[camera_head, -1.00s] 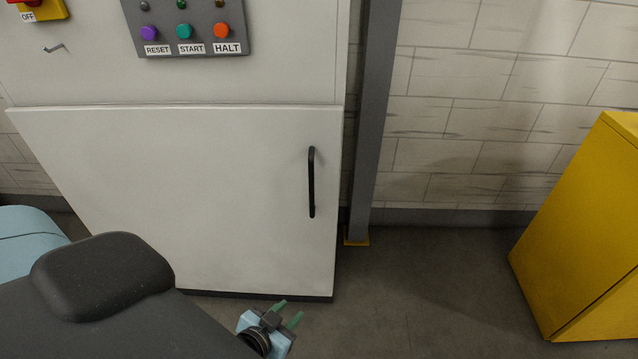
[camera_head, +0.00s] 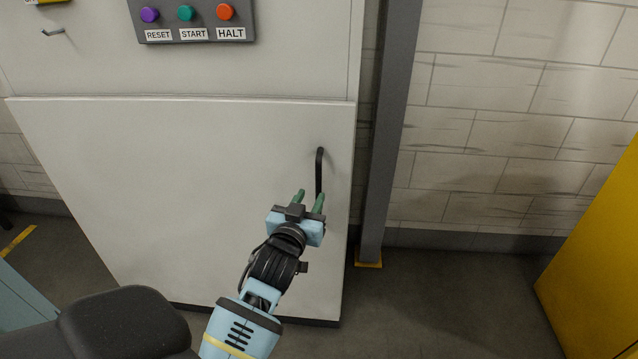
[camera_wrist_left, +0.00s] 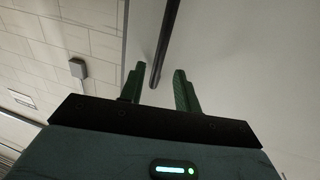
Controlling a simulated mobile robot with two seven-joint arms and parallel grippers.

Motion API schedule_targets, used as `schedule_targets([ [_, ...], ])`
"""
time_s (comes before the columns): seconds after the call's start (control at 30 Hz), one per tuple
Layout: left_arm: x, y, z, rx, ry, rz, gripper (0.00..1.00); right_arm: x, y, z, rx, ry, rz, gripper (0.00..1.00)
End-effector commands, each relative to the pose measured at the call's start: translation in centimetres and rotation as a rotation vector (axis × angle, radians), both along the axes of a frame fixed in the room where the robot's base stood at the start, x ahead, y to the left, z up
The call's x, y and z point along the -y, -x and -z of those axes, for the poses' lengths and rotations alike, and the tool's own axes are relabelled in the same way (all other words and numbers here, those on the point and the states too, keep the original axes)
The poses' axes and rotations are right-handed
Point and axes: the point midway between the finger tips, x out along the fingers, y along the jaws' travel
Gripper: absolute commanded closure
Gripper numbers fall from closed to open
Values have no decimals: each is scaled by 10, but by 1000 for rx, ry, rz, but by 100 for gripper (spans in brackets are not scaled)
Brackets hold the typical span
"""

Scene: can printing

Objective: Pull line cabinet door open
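The white line cabinet door (camera_head: 200,190) fills the lower front of the cabinet and looks closed. Its black vertical bar handle (camera_head: 319,170) is near the door's right edge. My left gripper (camera_head: 310,200) is in front of the handle's lower part, with its two green fingers apart. In the left wrist view the handle (camera_wrist_left: 168,45) runs down from the top, and its end lies in the gap between the open fingers (camera_wrist_left: 158,88). I cannot tell whether the fingers touch it. My right gripper is not in view.
A grey panel (camera_head: 192,20) with RESET, START and HALT buttons is above the door. A grey post (camera_head: 385,130) stands just right of the cabinet. A yellow cabinet (camera_head: 600,260) is at the far right, with clear floor (camera_head: 450,300) between.

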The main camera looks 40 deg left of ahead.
Motion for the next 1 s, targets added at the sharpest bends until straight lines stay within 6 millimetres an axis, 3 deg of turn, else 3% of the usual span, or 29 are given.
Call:
schedule_targets([
  [0.5,-23,-62,0,0,-1,1,68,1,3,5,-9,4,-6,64],
  [0.93,-25,-69,0,0,0,1,68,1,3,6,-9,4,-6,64],
  [1.0,-25,-69,0,0,0,1,77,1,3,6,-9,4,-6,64],
])
